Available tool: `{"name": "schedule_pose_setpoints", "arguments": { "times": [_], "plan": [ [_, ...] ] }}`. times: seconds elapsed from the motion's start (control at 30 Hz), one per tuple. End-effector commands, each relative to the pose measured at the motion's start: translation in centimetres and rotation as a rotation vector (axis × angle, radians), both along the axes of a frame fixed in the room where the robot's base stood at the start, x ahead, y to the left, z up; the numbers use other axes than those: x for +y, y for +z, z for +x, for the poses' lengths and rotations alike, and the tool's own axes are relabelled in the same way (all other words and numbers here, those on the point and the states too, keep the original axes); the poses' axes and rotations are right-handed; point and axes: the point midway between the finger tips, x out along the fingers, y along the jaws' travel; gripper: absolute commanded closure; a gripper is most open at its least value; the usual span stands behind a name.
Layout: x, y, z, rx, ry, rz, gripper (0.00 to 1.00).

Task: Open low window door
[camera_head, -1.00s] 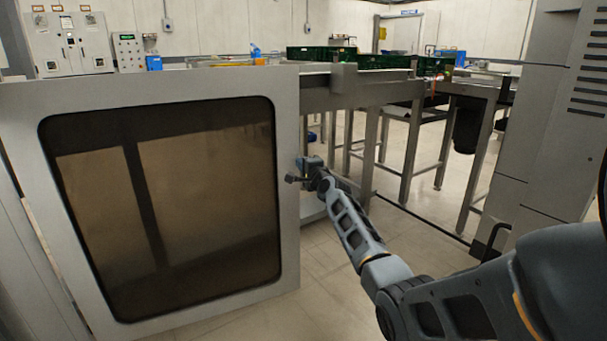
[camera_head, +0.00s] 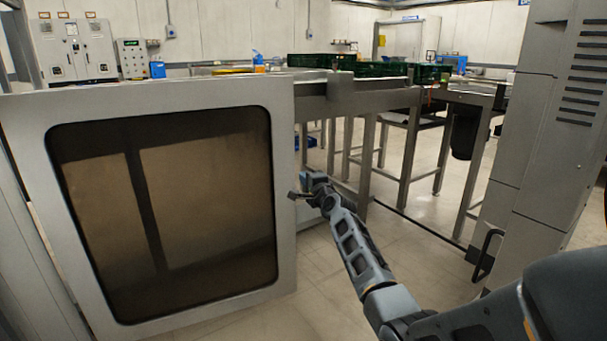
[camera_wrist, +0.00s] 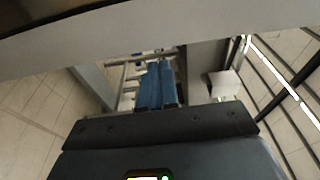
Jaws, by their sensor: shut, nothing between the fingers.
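The low window door (camera_head: 282,190) is a light grey framed panel with a dark, brownish window, filling the left half of the head view. It stands swung out, with its free edge on the right. My gripper (camera_head: 296,194) is at that right edge, around mid-height; the head view does not settle whether it touches. In the wrist view the door's frame (camera_wrist: 190,36) crosses the top as a pale band. My gripper's blue fingers (camera_wrist: 157,84) are together below it, with nothing between them.
A grey conveyor frame (camera_head: 372,100) with legs stands behind the door, carrying green crates (camera_head: 380,69). A tall grey cabinet (camera_head: 545,150) stands at the right. Tiled floor (camera_head: 325,270) is clear between the door and my arm.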

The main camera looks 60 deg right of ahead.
Motion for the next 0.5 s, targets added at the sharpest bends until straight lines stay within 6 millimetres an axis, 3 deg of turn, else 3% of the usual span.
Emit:
{"name": "schedule_pose_setpoints", "arguments": {
  "times": [0.5],
  "plan": [
    [4.7, 0.1, -5.3, 0.0, -0.001, 0.0, 1.0]
  ]
}}
